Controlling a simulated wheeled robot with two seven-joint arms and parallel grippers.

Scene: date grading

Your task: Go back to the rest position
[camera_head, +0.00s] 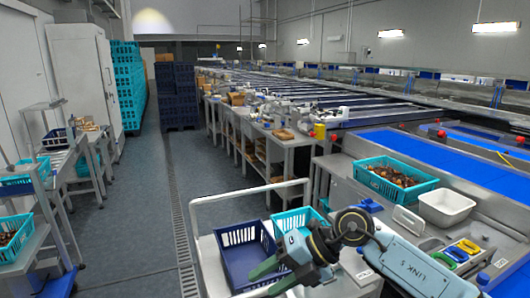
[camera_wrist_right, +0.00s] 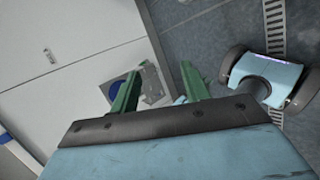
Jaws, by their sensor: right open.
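My right gripper (camera_head: 262,279) is at the bottom centre of the head view, at the end of my arm coming in from the right. Its green fingers stand apart with nothing between them. It appears in front of the navy crate's lower part. In the right wrist view the two green fingers of the gripper (camera_wrist_right: 159,88) are spread and empty. My left gripper is in neither view.
A navy crate (camera_head: 241,239) and a teal crate (camera_head: 290,217) stand on a cart close to my right gripper. A teal crate of dates (camera_head: 370,179) and a white tub (camera_head: 446,205) sit by the blue belt (camera_head: 440,160). The aisle floor (camera_head: 130,225) at left is clear.

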